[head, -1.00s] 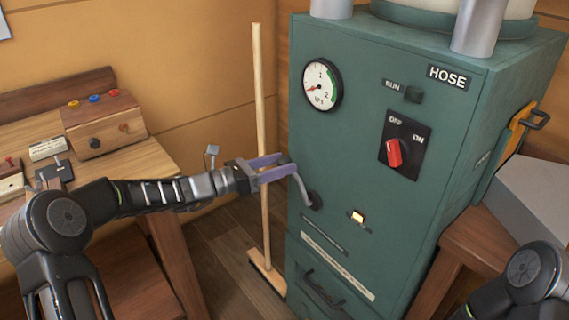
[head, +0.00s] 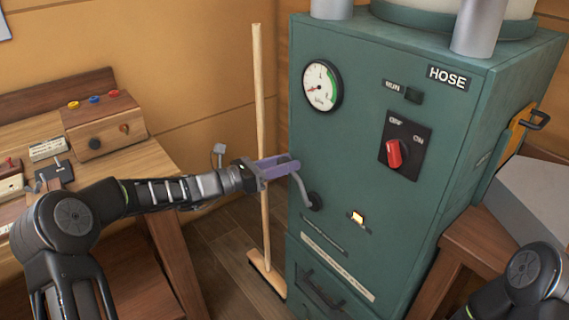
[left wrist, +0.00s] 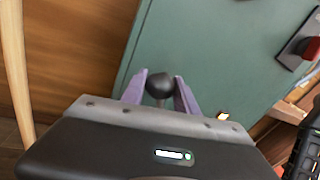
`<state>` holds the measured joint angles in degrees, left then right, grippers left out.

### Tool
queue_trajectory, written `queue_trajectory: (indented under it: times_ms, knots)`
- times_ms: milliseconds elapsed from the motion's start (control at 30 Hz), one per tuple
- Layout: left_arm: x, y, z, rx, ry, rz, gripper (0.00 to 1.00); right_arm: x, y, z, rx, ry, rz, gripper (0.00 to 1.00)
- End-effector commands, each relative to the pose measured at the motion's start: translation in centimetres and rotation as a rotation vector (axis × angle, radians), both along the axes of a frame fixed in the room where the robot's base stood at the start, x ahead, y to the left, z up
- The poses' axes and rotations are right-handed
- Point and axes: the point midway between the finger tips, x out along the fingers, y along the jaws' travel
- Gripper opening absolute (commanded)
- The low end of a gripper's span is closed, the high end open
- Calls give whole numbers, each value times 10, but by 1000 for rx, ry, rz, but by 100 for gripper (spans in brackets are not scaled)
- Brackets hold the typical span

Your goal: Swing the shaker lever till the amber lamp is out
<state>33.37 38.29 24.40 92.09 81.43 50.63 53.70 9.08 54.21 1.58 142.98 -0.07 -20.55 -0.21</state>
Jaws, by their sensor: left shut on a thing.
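The shaker lever (head: 305,191) is a bent grey crank low on the left of the green cabinet's front. Its dark round knob (left wrist: 160,84) shows in the left wrist view between two purple fingers. My left gripper (head: 288,165) is shut on the lever at its knob end; the fingers hide the knob in the head view. The amber lamp (head: 357,217) glows to the right of the lever's pivot, and its light also shows in the left wrist view (left wrist: 223,116). My right gripper is out of view; only part of that arm shows at the lower right.
The green cabinet (head: 345,140) carries a round gauge (head: 322,85) and a red rotary switch (head: 394,153). A broom (head: 260,120) stands just behind my left gripper. A wooden bench (head: 150,165) with small boxes is at left.

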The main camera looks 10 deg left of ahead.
Motion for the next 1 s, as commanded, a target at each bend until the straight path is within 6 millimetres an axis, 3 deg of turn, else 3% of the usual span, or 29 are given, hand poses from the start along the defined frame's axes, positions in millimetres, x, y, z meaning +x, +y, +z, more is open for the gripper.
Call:
queue_trajectory:
  times_ms: [167,1000]
  knots:
    - [0,0,0,0,0,1,0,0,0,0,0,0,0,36]
    - [0,0,0,0,0,1,0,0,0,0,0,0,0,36]
